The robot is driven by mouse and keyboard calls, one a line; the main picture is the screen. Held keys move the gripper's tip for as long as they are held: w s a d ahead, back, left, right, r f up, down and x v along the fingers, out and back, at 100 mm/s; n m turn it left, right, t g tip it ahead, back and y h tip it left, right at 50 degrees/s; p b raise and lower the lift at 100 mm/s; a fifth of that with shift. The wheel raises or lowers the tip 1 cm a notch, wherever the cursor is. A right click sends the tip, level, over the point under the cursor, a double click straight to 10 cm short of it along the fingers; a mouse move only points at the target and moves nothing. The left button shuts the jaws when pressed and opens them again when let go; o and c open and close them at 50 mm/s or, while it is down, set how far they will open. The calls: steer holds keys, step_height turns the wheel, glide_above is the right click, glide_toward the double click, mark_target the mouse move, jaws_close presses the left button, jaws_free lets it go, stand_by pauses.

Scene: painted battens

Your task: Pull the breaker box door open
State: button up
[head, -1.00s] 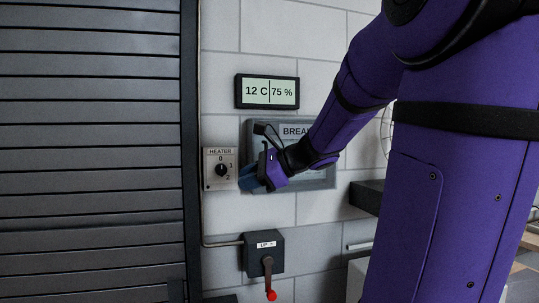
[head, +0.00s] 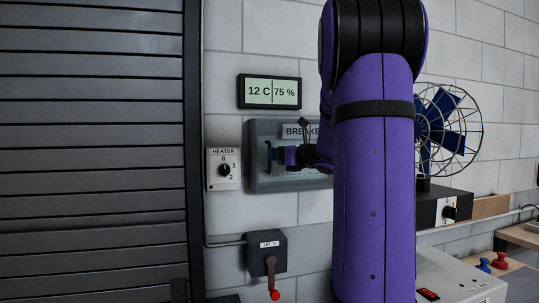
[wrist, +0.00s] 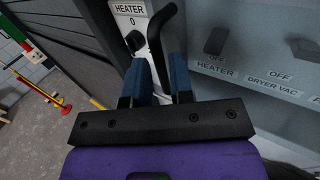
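The grey breaker box (head: 262,180) is on the block wall, its door looking shut. My arm covers its right part and some of its label. In the wrist view, the box face (wrist: 245,88) shows dark switches marked OFF. A black bent handle (wrist: 155,38) stands out from it. My gripper (head: 272,154) is in front of the box's left part in the head view. In the wrist view, its blue fingers (wrist: 162,75) stand apart, with the handle reaching down between them. Whether they touch the handle is hard to see.
A heater dial (head: 224,169) is close to the left of the box. A display (head: 270,91) is above and a lever switch with a red tip (head: 266,254) below. A caged fan (head: 447,130) stands to the right. A dark shutter (head: 95,150) fills the left.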

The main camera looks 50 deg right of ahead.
mark_target(270, 169)
steer(key=shift+w+a, duration=0.1)
steer(key=shift+w, duration=1.45)
jaws_close()
steer(key=shift+s, duration=0.1)
